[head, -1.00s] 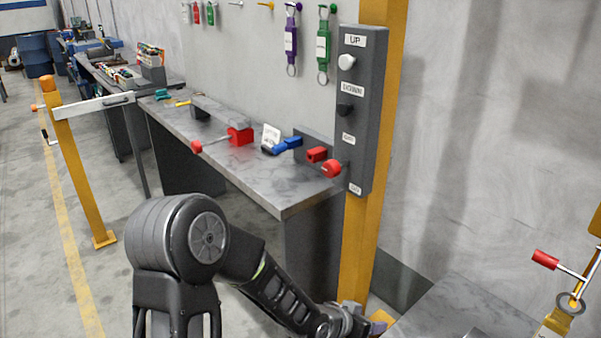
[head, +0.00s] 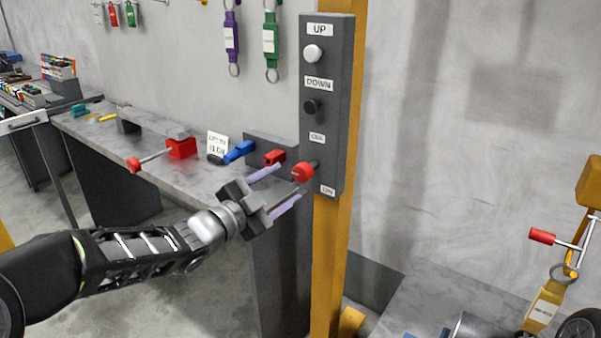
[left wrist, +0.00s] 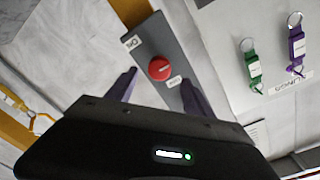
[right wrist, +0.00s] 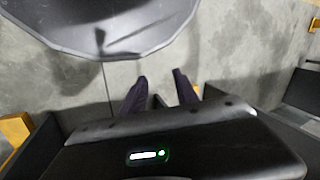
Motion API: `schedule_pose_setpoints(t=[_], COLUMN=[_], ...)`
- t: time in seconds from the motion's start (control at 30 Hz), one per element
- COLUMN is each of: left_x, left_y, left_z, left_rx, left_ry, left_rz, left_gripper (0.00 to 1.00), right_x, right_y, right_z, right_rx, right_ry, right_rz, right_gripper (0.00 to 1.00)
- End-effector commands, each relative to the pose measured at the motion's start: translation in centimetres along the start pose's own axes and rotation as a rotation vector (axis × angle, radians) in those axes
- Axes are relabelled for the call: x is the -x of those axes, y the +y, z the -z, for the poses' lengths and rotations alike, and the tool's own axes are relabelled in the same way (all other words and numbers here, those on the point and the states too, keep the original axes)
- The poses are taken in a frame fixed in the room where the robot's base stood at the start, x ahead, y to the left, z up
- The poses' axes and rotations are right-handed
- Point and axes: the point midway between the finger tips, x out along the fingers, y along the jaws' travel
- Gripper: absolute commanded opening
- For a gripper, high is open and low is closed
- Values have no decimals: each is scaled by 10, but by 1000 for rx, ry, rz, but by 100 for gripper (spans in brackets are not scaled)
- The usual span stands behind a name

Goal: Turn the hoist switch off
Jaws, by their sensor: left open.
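The hoist control box (head: 326,105) is a tall grey panel on a yellow post, with a white UP button and a black DOWN button. Low on it is the red-knobbed hoist switch (head: 303,173), between an upper label (head: 317,137), seemingly OFF, and a lower ON label (head: 328,190). My left gripper (head: 288,183) is open, just left of the knob and apparently not touching it. In the left wrist view the red knob (left wrist: 160,68) lies between and beyond the open fingers. My right gripper (right wrist: 160,77) shows only in its wrist view, open and empty above the floor.
A lower bench (head: 420,290) with a red-handled crank (head: 542,236) is at right.

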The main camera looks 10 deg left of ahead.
Motion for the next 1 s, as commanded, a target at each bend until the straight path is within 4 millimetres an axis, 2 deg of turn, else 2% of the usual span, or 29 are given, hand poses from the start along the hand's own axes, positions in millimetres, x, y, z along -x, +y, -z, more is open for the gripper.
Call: schedule_pose_setpoints(t=[0.17,0.53,0.67,0.9,1.0], left_x=[-16,-69,-76,-77,-76], left_y=[1,0,0,0,0], left_z=[0,0,0,0,0], left_rx=[3,2,2,2,2], left_ry=[1,0,0,0,0], left_rz=[-2,-2,0,0,0], left_gripper=[61,61,61,61,53], right_x=[1,5,5,5,5], right_y=[0,-2,-2,-2,-2], right_z=[0,0,0,0,0], right_rx=[0,0,0,0,0], right_ry=[0,0,0,0,0], right_rz=[0,0,0,0,0], right_gripper=[36,36,36,36,36])
